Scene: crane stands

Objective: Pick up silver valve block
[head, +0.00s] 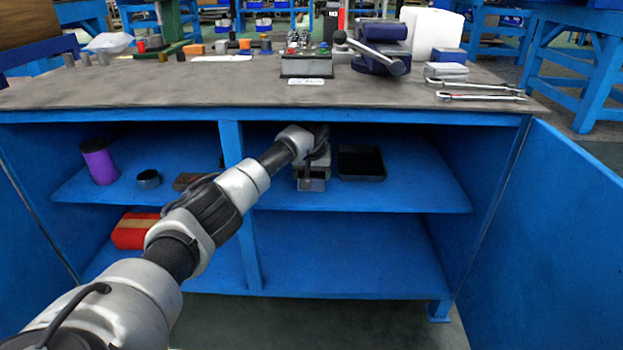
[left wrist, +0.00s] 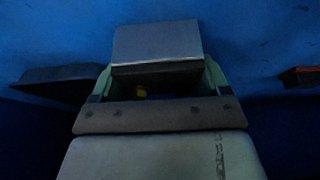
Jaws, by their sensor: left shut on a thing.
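The silver valve block (head: 311,184) is a small grey block at the upper shelf of the cabinet's right half. It also shows in the left wrist view as a grey box (left wrist: 157,42) at the top middle. My left arm reaches into the cabinet, and my left gripper (head: 314,168) is shut on the block from above. In the left wrist view the gripper's fingers (left wrist: 158,84) stand on either side of the block. The gripper and arm hide part of it in the head view. I cannot tell whether it touches the shelf. My right gripper is not in view.
A black tray (head: 361,163) stands just right of the block on the shelf (head: 420,190). A blue divider (head: 240,215) is close left of it. The worktop (head: 180,88) overhangs above. A purple cylinder (head: 99,162) and a red box (head: 133,231) are in the left half.

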